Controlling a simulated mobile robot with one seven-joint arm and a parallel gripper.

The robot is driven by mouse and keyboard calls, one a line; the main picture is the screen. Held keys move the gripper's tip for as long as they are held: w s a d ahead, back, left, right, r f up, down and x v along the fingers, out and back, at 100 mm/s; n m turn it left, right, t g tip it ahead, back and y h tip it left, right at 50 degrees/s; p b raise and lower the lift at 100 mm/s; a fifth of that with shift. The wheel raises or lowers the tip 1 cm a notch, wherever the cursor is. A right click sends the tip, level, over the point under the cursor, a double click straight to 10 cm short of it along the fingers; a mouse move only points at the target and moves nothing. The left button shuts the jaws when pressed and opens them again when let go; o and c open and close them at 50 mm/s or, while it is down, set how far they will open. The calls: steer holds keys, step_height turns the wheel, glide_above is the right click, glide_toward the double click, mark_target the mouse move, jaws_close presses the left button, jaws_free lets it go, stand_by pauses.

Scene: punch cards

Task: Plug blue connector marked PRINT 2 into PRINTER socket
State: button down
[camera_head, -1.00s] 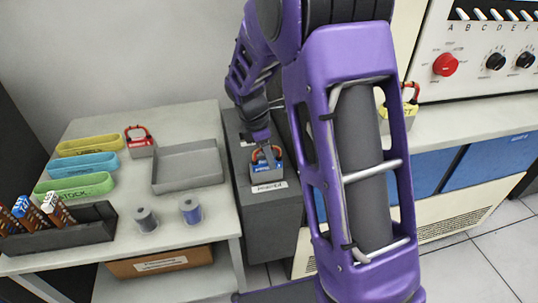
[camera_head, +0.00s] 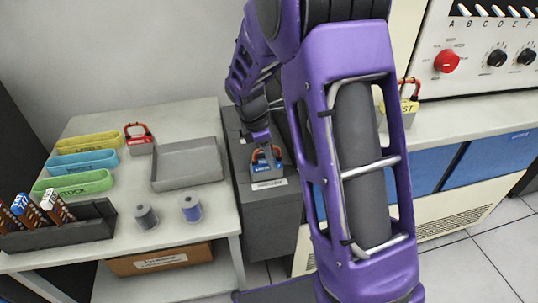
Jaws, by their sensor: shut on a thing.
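The blue-labelled connector (camera_head: 268,168) is a grey block with an orange-red loop on top. It sits low at the top face of a dark grey cabinet, just behind a white label plate (camera_head: 268,185) whose lettering is too small to read surely. My gripper (camera_head: 265,153) points down and is shut on the blue connector from above. The connector looks upright. The socket opening is hidden under or behind it, so I cannot tell how deep it sits.
A table at left holds a red-marked connector (camera_head: 138,138), a grey tray (camera_head: 187,164), coloured bands, two spools and a dark rack (camera_head: 60,229). A yellow connector (camera_head: 407,103) stands on the counter behind my arm. A control panel (camera_head: 490,45) is at upper right.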

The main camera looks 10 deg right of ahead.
steer(key=shift+f+b, duration=0.3)
steer(key=shift+f, duration=0.7)
stand_by(0.8)
steer(key=c, duration=0.5)
jaws_free()
